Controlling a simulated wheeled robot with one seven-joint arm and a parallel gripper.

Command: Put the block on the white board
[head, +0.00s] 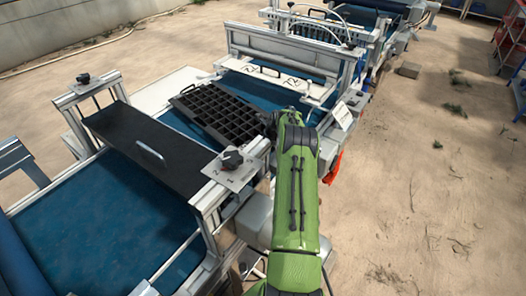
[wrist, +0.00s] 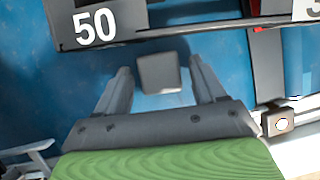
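A small grey block (wrist: 158,74) shows in the wrist view on or just above the blue belt (wrist: 215,52). My gripper (wrist: 160,80) is open, one finger on each side of the block with a narrow gap to each. In the head view my green arm reaches over the machine's right side, and it hides the gripper and the block. A flat white board (head: 166,91) lies at the left side of the machine, behind the black cover. I cannot tell for sure that this is the task's board.
A black cell tray (head: 215,112) lies on the blue belt; a dark edge marked 50 (wrist: 95,27) is close beyond my fingertips. A black cover (head: 150,150) and a knob plate (head: 232,165) stand nearer. A brownish block (head: 409,70) lies on the sandy ground.

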